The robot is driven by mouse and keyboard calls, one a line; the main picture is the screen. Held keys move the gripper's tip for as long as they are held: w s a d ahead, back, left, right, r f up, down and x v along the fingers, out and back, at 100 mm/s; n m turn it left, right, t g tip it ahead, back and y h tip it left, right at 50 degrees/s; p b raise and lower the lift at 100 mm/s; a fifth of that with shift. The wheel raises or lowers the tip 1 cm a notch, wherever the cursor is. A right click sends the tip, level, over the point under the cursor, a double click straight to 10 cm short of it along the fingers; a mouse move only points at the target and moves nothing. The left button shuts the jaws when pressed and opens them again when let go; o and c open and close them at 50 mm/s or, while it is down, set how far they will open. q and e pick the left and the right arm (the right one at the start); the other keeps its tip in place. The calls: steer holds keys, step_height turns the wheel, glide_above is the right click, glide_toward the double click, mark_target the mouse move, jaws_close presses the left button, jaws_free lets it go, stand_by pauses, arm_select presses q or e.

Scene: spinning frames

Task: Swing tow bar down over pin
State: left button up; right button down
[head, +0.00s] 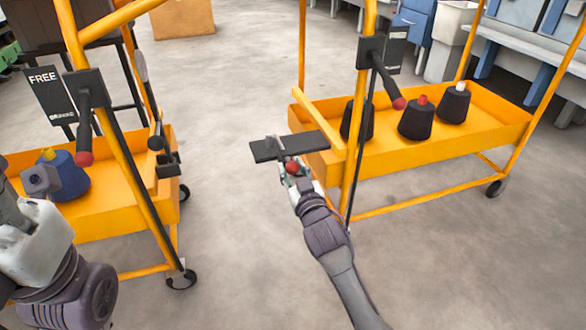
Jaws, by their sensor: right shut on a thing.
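A flat black bar (285,146) sticks out level from the near left end of the right orange cart (432,147); it looks like the tow bar. A red knob (292,168) sits at its near edge. My right gripper (294,176) is shut on this knob. A dark bracket (167,163) on the facing side of the left orange cart (110,200) may hold the pin, but I cannot make out a pin. The bar's tip is apart from that bracket, across a gap.
Dark cones (416,119) stand on the right cart and a blue cone (67,176) on the left cart. Red-tipped levers stick out from the left (86,158) and right (399,103) cart posts. Grey floor (225,220) between the carts is clear.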

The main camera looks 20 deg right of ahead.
steer(key=shift+s+a+f+g, duration=0.1)
steer(key=shift+f+g, duration=0.2)
steer(key=shift+f, duration=0.8)
steer(key=c, duration=1.1)
jaws_free()
steer(key=shift+o, duration=1.2)
steer(key=shift+f, duration=0.2)
steer(key=shift+o, duration=0.7)
steer(key=shift+r, duration=0.35)
steer(key=s, duration=1.1)
steer(key=shift+s+d, duration=0.25)
steer(key=shift+s, duration=0.15)
